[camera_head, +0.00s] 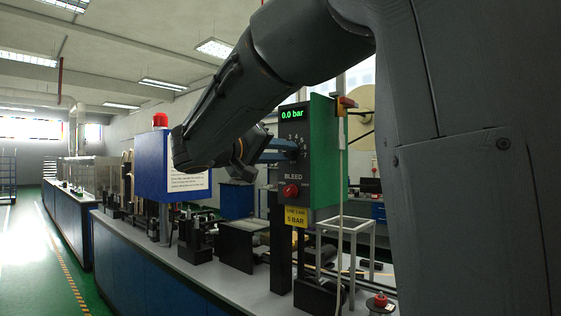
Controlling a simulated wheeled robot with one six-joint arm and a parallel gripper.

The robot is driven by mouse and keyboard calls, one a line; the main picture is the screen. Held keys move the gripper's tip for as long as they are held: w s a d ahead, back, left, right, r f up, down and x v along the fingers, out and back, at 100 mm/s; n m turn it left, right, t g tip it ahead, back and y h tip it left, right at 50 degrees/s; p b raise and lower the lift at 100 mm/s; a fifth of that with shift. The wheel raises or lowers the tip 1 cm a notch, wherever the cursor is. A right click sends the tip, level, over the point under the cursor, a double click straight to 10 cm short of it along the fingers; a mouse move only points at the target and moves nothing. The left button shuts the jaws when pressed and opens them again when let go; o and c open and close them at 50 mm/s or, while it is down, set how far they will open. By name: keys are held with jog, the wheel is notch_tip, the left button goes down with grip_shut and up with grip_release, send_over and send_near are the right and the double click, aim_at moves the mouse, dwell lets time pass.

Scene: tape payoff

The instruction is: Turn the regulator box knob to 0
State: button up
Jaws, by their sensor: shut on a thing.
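The regulator box (313,140) stands upright on a post at the bench, with a dark front panel and a green side. Its display (292,114) reads 0.0 bar in green. Below it, part of a dial scale (295,138) shows with small numbers. My gripper (276,150) reaches in from the left at the height of this dial and is shut on the knob there. The gripper hides most of the knob, so I cannot read its pointer. A red knob (291,190) marked BLEED sits lower on the panel, apart from my gripper.
A yellow 5 BAR label (296,216) is under the panel. A blue box (153,165) with a red lamp (160,120) and a white notice stands to the left. The long bench (190,270) holds machine parts and a light frame (345,235). Green floor lies free at left.

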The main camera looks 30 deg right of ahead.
jog(key=shift+f+n+b, duration=0.1)
jog(key=shift+n+b, duration=0.3)
jog(key=shift+n, duration=1.1)
jog(key=o, duration=1.1)
jog(key=shift+c, duration=0.2)
jog(key=b+v, duration=0.2)
jog(key=v, duration=0.5)
jog(key=shift+s+a, duration=0.2)
jog(key=shift+a, duration=0.15)
